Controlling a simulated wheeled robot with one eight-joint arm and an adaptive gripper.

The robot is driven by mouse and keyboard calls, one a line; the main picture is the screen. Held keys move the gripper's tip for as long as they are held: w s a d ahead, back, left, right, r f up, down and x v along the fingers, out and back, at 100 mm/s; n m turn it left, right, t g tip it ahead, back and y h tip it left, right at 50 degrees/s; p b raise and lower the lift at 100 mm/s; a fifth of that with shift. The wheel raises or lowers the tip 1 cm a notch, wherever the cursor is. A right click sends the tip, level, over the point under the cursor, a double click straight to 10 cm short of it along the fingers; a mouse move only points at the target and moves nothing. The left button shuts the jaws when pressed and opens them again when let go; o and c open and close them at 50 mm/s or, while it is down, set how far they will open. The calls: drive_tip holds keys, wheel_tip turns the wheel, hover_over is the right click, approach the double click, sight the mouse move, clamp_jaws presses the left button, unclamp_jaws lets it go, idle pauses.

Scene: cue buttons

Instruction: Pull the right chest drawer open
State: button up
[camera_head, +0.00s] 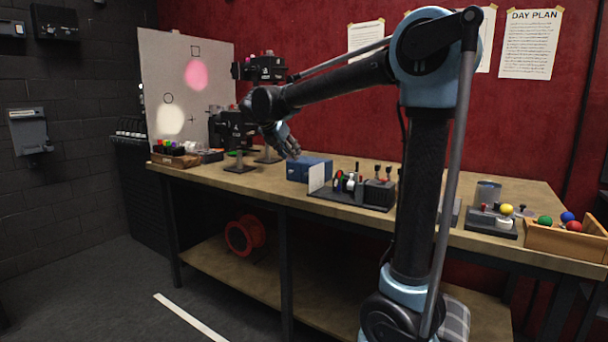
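A small blue box (309,170) sits on the workbench just left of the middle of the view. No drawer front or handle can be made out on it, and I cannot tell whether it is the chest. No other drawer chest is clearly visible. My gripper (292,150) hangs fingers down over the bench, above and a little left of the blue box in the picture. It appears to be apart from the box. The fingers are too small and dark to tell whether they are open or shut.
The wooden workbench (255,186) carries a black rack of levers (352,190), a white upright card (316,177) and a wooden crate (566,242) of coloured balls. Black stage lights (238,130) stand at the left, before a white board (205,75). My arm covers part of the bench.

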sight(306, 173)
drive_tip(key=x, duration=1.3)
drive_tip(key=shift+w+d+f, duration=0.1)
drive_tip(key=shift+d+f, duration=0.1)
drive_tip(key=shift+f, duration=0.1)
drive_tip(key=shift+c, duration=0.6)
clamp_jaws()
